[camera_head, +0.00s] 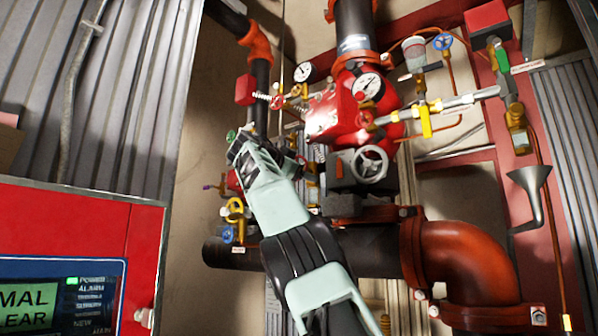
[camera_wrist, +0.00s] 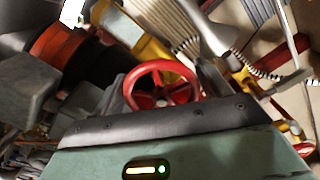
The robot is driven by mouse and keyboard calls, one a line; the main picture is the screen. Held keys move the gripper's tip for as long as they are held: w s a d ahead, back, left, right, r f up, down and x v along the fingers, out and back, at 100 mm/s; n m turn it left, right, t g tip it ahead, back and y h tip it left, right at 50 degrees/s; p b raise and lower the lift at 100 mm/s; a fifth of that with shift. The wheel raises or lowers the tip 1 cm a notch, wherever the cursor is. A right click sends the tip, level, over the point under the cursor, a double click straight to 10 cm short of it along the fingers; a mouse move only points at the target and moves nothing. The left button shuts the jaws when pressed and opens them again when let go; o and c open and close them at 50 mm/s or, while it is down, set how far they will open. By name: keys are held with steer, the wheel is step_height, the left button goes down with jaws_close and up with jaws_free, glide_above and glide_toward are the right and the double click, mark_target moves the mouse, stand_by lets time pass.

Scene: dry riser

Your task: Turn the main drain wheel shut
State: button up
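My gripper (camera_head: 250,150) reaches up and away in the head view, its end among the valves left of the red valve body. In the wrist view a red handwheel (camera_wrist: 160,86) with spokes shows just beyond the dark edge of my gripper housing. A grey handwheel (camera_head: 370,164) stands to the right of my gripper in the head view. No label I can read tells which wheel is the main drain.
A red valve body (camera_head: 335,112) with gauges (camera_head: 368,87) stands right of my gripper. A thick black pipe (camera_head: 375,250) runs behind my arm. A red alarm panel (camera_head: 75,235) fills the lower left.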

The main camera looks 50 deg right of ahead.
steer(key=shift+o, duration=0.9)
steer(key=s+a+b, duration=0.1)
steer(key=a, duration=1.6)
steer(key=shift+s+a+b, duration=0.15)
steer(key=shift+a+b, duration=0.05)
steer(key=shift+b, duration=0.2)
